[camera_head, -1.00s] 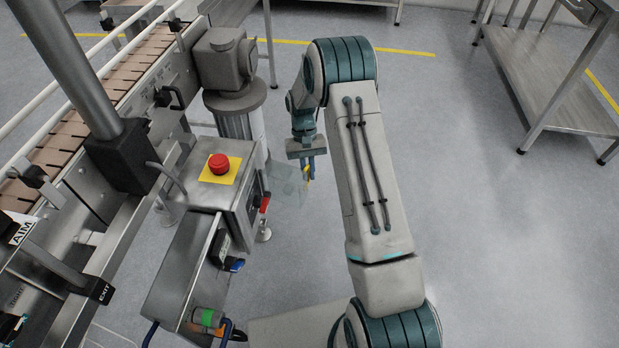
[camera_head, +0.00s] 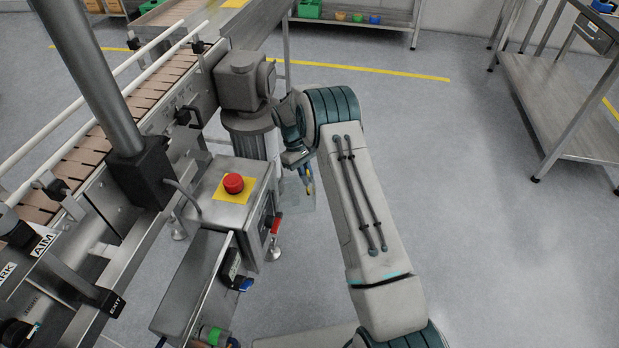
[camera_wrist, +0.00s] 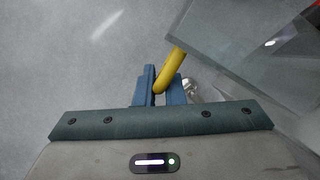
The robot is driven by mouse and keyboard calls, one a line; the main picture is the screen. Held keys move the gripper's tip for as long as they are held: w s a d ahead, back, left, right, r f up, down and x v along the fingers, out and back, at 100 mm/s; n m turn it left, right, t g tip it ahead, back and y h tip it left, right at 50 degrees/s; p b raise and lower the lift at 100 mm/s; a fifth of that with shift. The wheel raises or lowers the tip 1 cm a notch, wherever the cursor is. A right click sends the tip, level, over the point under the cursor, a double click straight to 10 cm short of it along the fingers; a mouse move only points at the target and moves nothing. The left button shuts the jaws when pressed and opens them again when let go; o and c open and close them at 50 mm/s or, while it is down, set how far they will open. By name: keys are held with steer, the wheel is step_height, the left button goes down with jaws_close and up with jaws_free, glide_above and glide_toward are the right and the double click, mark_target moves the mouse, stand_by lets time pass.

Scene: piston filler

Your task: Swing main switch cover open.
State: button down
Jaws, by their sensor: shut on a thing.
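The clear main switch cover (camera_head: 298,199) sticks out from the right side of the steel control box (camera_head: 245,208) in the head view. In the wrist view the cover (camera_wrist: 235,50) is a see-through panel at the upper right. A yellow bar (camera_wrist: 171,70), seemingly the cover's handle, runs down from its edge. My gripper (camera_wrist: 160,88) is shut on this yellow bar. In the head view my gripper (camera_head: 307,178) points down at the cover's far right edge. The switch behind the cover is hard to make out; a red lever (camera_head: 276,226) shows beside the box.
A red emergency button (camera_head: 234,183) on a yellow plate tops the box. A conveyor (camera_head: 85,165) runs along the left, and a grey column (camera_head: 250,130) stands behind the box. A steel table (camera_head: 565,105) is at the right. The floor between is clear.

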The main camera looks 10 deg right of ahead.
stand_by(0.4)
steer(key=c, duration=1.5)
jaws_free()
steer(key=shift+r, duration=0.1)
steer(key=p+v, duration=0.2)
steer(key=v, duration=1.1)
steer(key=shift+w+a+r, duration=0.1)
steer(key=shift+r, duration=0.25)
